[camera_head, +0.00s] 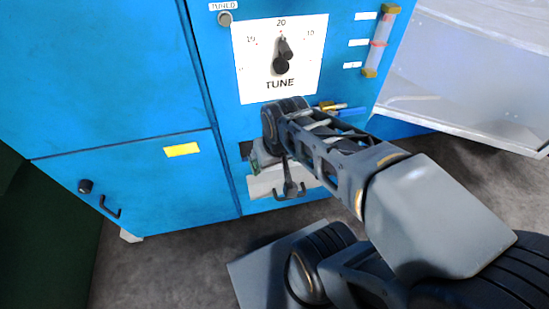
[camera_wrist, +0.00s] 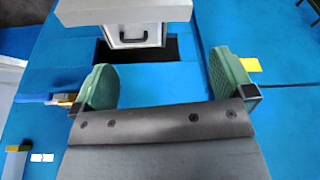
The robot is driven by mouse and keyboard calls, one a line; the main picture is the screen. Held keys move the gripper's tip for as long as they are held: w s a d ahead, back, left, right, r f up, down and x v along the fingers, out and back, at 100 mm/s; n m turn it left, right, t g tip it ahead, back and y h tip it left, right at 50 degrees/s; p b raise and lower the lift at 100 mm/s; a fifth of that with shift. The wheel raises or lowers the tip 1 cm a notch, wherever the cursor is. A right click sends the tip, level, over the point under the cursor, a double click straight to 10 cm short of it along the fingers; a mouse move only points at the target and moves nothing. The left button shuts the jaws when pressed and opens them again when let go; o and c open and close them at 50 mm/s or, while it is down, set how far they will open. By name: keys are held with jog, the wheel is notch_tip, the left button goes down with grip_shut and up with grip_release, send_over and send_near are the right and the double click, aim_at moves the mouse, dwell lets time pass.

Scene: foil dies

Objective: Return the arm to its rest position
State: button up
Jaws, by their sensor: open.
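My gripper (camera_wrist: 160,64) is open, its two green pads wide apart with nothing between them. In the wrist view a pale drawer (camera_wrist: 165,12) with a dark handle (camera_wrist: 128,27) stands out from a dark opening in the blue cabinet (camera_wrist: 30,62), beyond the pads. In the head view my arm (camera_head: 330,150) reaches from the lower right to the cabinet front. My gripper is mostly hidden there behind the wrist, just above the drawer (camera_head: 262,188). Whether a pad touches anything cannot be told.
A TUNE dial (camera_head: 281,60) with a black pointer is above my wrist. A blue-handled tool or lever (camera_head: 350,112) is close to the arm's right. A yellow label (camera_head: 181,150) marks the left door. A clear-sided grey bin or hood (camera_head: 465,75) stands at right. Floor shows below.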

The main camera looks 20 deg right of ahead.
notch_tip(320, 180, up, 11)
jog(key=p, duration=0.9)
jog(key=shift+s+a+f+t, duration=0.15)
jog(key=shift+t, duration=0.15)
jog(key=shift+c, duration=0.3)
